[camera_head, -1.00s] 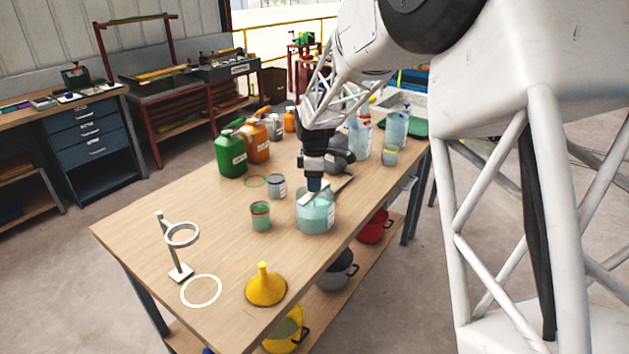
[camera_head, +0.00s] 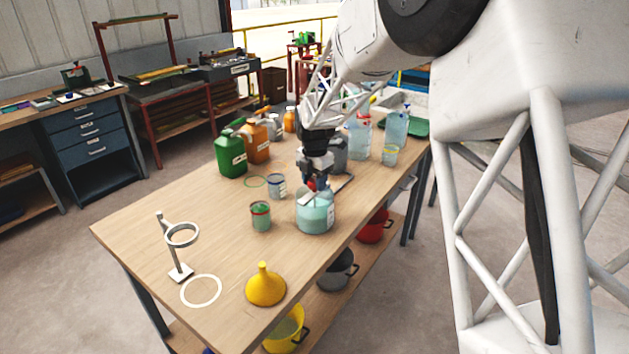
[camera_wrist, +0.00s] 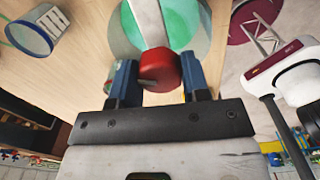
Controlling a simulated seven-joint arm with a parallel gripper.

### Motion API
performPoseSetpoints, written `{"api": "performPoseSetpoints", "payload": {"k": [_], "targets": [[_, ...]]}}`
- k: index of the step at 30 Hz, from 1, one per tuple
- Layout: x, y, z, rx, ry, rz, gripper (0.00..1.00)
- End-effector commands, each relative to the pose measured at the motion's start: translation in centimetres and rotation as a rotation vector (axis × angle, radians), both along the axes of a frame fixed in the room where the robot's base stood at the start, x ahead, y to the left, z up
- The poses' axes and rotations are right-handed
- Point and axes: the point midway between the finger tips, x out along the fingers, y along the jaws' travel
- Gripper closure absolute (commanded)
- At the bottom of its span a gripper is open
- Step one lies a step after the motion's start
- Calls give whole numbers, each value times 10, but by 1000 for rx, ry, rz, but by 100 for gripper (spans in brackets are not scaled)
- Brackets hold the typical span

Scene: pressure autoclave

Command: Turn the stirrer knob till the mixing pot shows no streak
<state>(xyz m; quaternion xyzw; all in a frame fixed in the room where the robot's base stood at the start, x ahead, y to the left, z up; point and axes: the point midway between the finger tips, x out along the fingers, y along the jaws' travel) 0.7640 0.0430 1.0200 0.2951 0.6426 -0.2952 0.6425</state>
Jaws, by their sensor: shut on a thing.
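The mixing pot (camera_head: 315,214) is a clear round vessel with pale teal contents near the table's front edge. In the wrist view the pot (camera_wrist: 200,25) shows green and paler areas side by side. A pale flat bar lies across its top. The red stirrer knob (camera_wrist: 158,68) sits between my fingers; it shows as a small red spot in the head view (camera_head: 311,184). My gripper (camera_wrist: 155,80) is shut on the knob, with one blue finger on each side. In the head view my gripper (camera_head: 315,178) is above the pot.
A small green-filled jar (camera_head: 261,217) and another small jar (camera_head: 277,187) stand left of the pot. A yellow funnel (camera_head: 265,287) and ring stand (camera_head: 180,250) are nearer the front left. Green (camera_head: 230,155) and orange (camera_head: 256,143) jugs stand behind. The left tabletop is mostly clear.

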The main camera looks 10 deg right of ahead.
Motion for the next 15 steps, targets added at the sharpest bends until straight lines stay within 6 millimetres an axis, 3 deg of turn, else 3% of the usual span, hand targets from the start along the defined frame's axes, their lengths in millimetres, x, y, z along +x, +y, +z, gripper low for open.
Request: {"api": "performPoseSetpoints", "payload": {"k": [15], "targets": [[1,0,1,1,-2,155,81]]}}
